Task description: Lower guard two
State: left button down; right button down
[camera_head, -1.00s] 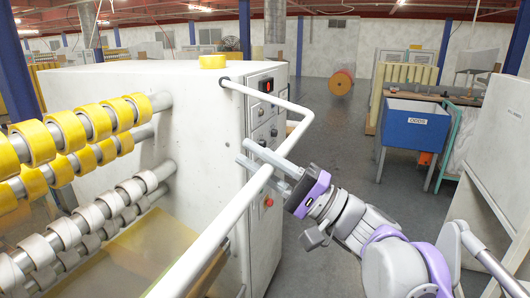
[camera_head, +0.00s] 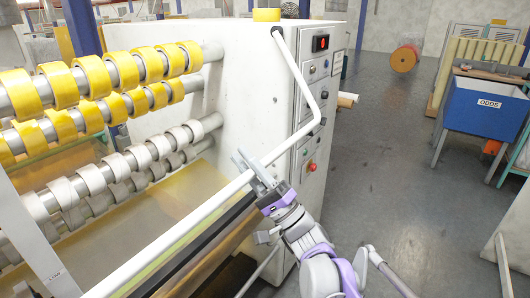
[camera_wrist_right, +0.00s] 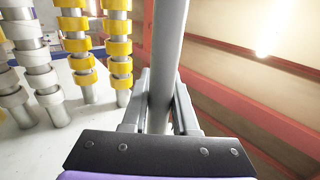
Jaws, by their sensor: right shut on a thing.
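The guard is a white tubular bar (camera_head: 196,217) that runs from the side of the rewinding machine (camera_head: 262,80) down across the front of its rollers. My right gripper (camera_head: 253,168) is shut on the bar at its middle stretch, just in front of the machine's side panel. In the right wrist view the bar (camera_wrist_right: 166,65) passes between the two fingers (camera_wrist_right: 160,112), with a finger on each side. My left gripper is not in view.
Rollers with yellow tape rolls (camera_head: 92,76) and white cores (camera_head: 90,178) fill the left. A control panel (camera_head: 312,100) with a red button is on the machine's side. A blue bin (camera_head: 485,108) stands at the right. Grey floor (camera_head: 400,180) is clear between.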

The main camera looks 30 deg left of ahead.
jog(key=shift+w+a+f, duration=0.1)
jog(key=shift+a+f, duration=0.25)
jog(key=shift+a, duration=0.4)
jog(key=shift+s+a+f, duration=0.1)
jog(key=shift+a+f, duration=0.25)
jog(key=shift+a, duration=0.35)
jog(key=shift+w+a+f, duration=0.1)
jog(key=shift+a+f, duration=0.25)
jog(key=shift+a, duration=0.4)
jog(key=c, duration=0.7)
grip_release()
jog(key=shift+f, duration=0.1)
jog(key=v, duration=1)
jog(key=shift+d+f, duration=0.15)
jog(key=shift+d, duration=0.2)
